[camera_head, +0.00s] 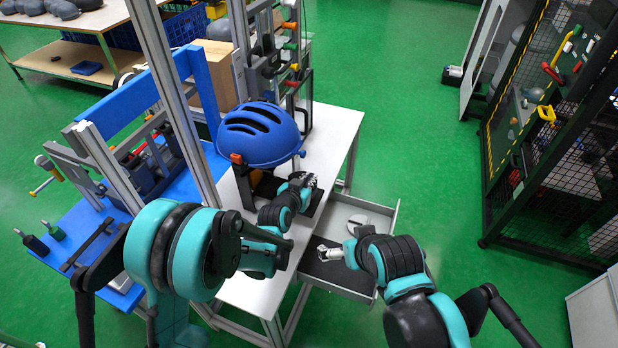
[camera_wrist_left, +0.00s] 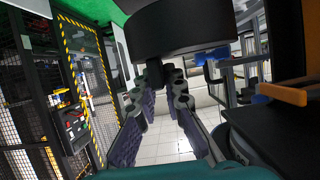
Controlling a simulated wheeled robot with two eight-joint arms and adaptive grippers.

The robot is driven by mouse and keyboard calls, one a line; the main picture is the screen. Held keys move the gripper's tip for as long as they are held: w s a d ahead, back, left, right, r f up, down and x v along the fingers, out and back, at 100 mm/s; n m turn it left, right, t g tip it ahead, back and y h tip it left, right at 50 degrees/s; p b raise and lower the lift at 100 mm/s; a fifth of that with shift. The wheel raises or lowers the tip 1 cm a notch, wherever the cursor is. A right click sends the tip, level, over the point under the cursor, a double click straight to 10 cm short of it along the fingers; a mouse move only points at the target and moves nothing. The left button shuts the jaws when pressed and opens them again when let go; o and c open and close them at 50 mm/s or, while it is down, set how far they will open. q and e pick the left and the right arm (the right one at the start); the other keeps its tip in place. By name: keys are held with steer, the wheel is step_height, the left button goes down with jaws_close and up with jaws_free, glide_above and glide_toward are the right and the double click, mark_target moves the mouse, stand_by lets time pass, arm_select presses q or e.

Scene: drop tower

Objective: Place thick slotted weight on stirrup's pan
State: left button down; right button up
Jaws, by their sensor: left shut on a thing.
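My left gripper (camera_head: 308,181) is beside the blue helmet, above the white table. In the left wrist view its fingers (camera_wrist_left: 167,82) are shut on a short dark stem of a thick black round body (camera_wrist_left: 180,28), which looks like the thick slotted weight. Its slot is not visible. In the head view the gripper mostly hides it. I cannot clearly make out the stirrup's pan; dark parts lie under the helmet. My right gripper (camera_head: 328,252) is over the open drawer (camera_head: 345,288); its jaws are too small to judge. A grey slotted disc (camera_head: 358,220) lies in the drawer.
The blue helmet (camera_head: 258,135) sits on a stand above the white table (camera_head: 335,130). Metal uprights (camera_head: 170,90) and a blue bench (camera_head: 75,285) stand to the left. A black mesh cage (camera_head: 560,130) stands at the right. Green floor lies open between.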

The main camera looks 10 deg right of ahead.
arm_select(q)
step_height(320, 180, down, 3)
steer(key=shift+f+b, duration=0.15)
steer(key=shift+b, duration=0.85)
steer(key=shift+w+f, duration=0.1)
steer(key=shift+f, duration=0.15)
steer(key=shift+r, duration=0.15)
steer(key=c, duration=1.8)
jaws_free()
steer(key=shift+f, duration=0.2)
steer(key=shift+o, duration=1)
